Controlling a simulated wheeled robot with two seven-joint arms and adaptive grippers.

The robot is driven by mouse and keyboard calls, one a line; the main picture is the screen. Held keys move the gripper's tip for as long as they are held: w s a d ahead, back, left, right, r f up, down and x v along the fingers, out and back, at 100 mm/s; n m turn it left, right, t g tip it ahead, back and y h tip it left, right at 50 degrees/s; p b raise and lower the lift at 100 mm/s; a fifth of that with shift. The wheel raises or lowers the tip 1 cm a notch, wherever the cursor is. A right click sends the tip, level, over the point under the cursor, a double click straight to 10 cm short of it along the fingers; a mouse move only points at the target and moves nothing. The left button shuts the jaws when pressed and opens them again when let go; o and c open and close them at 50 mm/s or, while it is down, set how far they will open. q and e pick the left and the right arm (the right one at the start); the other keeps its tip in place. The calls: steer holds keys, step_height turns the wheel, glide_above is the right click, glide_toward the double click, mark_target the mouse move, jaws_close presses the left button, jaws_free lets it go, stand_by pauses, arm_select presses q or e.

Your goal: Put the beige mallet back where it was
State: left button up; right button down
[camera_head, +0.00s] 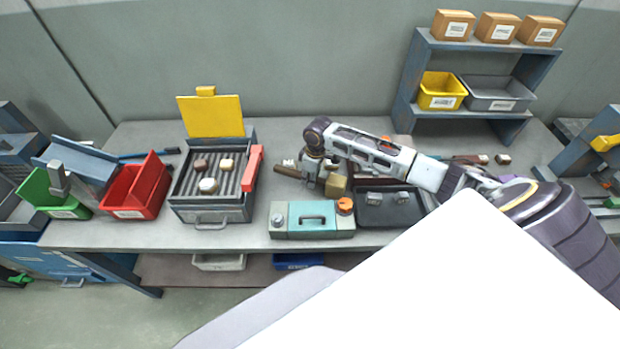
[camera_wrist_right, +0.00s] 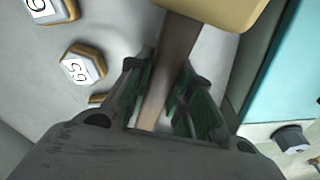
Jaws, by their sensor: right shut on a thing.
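The beige mallet's block-shaped head (camera_head: 335,185) shows in the head view just behind the teal toolbox. In the right wrist view the beige head (camera_wrist_right: 215,10) is at the top edge, partly cut off, and its brown handle (camera_wrist_right: 168,70) runs down between the fingers. My right gripper (camera_wrist_right: 165,95) is shut on the handle; in the head view the gripper (camera_head: 313,172) is partly hidden by my own arm and sits over the bench between the heater and the black tray. I cannot tell whether the mallet touches the bench. My left gripper is not in view.
The teal toolbox (camera_head: 312,231) stands close in front. A grey heater (camera_head: 212,215) with raised yellow lid and red side part (camera_head: 253,168) is left. A black tray (camera_head: 392,219) is right. Hexagonal pieces (camera_wrist_right: 83,65) lie near the gripper. Bare bench shows at front left (camera_head: 120,234).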

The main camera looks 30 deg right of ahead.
steer(key=shift+f, duration=0.5)
stand_by(0.9)
steer(key=c, duration=1.2)
jaws_free()
steer(key=shift+f, duration=0.1)
steer(key=shift+s+d+r, duration=0.15)
steer(key=shift+s+r, duration=0.05)
steer(key=shift+r, duration=1.8)
steer(key=shift+s+d+r, duration=0.15)
steer(key=shift+d+r, duration=0.05)
steer(key=shift+r, duration=1.8)
steer(key=shift+s+d+r, duration=0.15)
steer(key=shift+s+r, duration=0.05)
steer(key=shift+r, duration=1.8)
